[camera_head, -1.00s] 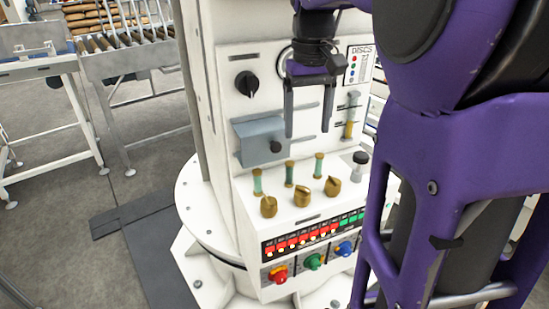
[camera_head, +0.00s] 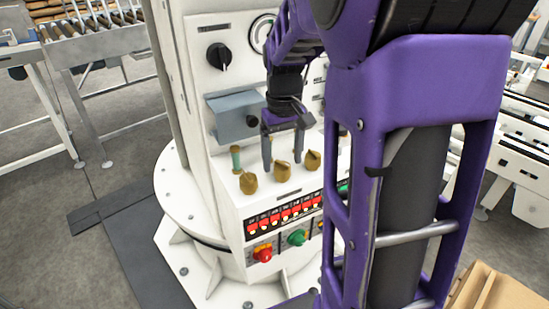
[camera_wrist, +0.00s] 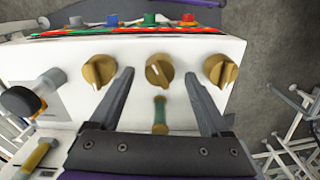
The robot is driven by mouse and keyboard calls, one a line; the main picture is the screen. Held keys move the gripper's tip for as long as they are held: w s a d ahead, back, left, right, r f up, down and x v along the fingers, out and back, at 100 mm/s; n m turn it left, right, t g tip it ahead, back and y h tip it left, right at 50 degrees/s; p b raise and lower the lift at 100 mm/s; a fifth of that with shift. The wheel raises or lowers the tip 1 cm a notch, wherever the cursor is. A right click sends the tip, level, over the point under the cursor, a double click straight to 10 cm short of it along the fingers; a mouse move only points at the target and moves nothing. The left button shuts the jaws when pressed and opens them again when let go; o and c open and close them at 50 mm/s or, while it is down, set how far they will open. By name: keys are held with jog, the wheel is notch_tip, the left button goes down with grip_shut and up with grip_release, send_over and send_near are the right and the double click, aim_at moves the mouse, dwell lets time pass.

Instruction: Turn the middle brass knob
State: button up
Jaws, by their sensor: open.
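Three brass knobs stand in a row on the white sloped panel (camera_head: 222,192). The middle brass knob (camera_head: 282,172) sits between the left brass knob (camera_head: 248,183) and the right brass knob (camera_head: 312,160). In the wrist view the middle brass knob (camera_wrist: 158,71) is round with a pale pointer mark and appears between the fingertips. My gripper (camera_head: 283,163) is open and points down just above the middle knob; its fingers (camera_wrist: 160,74) lie either side of it in the wrist view. Contact with the knob cannot be told.
A green-sleeved brass post (camera_wrist: 160,115) stands behind the middle knob, between the fingers in the wrist view. A grey box (camera_head: 235,115) juts out above.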

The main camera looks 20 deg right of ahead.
jog(key=shift+f, duration=0.9)
jog(key=shift+c, duration=0.3)
grip_shut()
jog(key=shift+r+m+p, duration=0.15)
jog(key=shift+m+p, duration=0.25)
jog(key=shift+m, duration=0.5)
jog(key=m, duration=0.3)
jog(key=shift+p, duration=0.4)
jog(key=shift+o, duration=0.3)
grip_release()
